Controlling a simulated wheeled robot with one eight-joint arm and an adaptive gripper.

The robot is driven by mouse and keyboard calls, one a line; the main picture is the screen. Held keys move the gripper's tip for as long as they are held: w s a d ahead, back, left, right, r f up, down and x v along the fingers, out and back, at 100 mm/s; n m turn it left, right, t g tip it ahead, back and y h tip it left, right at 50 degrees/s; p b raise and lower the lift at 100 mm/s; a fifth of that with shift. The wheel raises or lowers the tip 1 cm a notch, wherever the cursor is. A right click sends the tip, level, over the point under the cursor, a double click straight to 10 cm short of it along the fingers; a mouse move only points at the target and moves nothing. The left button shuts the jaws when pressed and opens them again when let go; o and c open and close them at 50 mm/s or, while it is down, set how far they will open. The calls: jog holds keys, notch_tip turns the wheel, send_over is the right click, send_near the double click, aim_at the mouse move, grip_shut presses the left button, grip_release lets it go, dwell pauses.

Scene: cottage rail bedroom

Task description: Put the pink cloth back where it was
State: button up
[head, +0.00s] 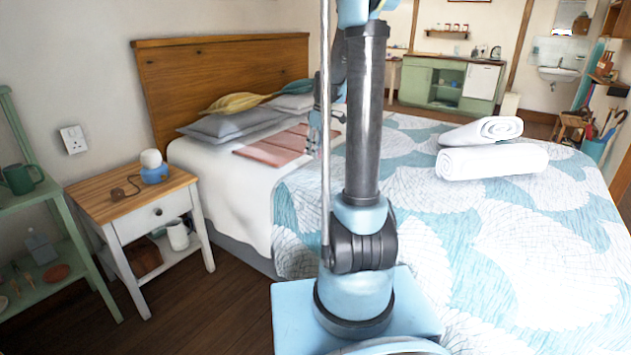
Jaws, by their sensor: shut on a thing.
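The pink cloth (272,149) lies spread flat on the white sheet near the head of the bed, just in front of the pillows. My gripper (317,143) is at the cloth's right side, low over the bed, and is shut on the cloth. My own arm column hides part of the gripper and the area just right of it. The exact grip point is too small to see clearly.
The bed (490,235) has a blue and white patterned cover with rolled white towels (492,162) on it. Grey pillows (225,133) and a yellow one (236,102) lie by the wooden headboard (215,75). A nightstand (135,196) stands left of the bed.

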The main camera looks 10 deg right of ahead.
aim_at(316, 178)
jog(key=shift+f, duration=4.8)
jog(key=shift+f, duration=0.2)
jog(key=o, duration=1)
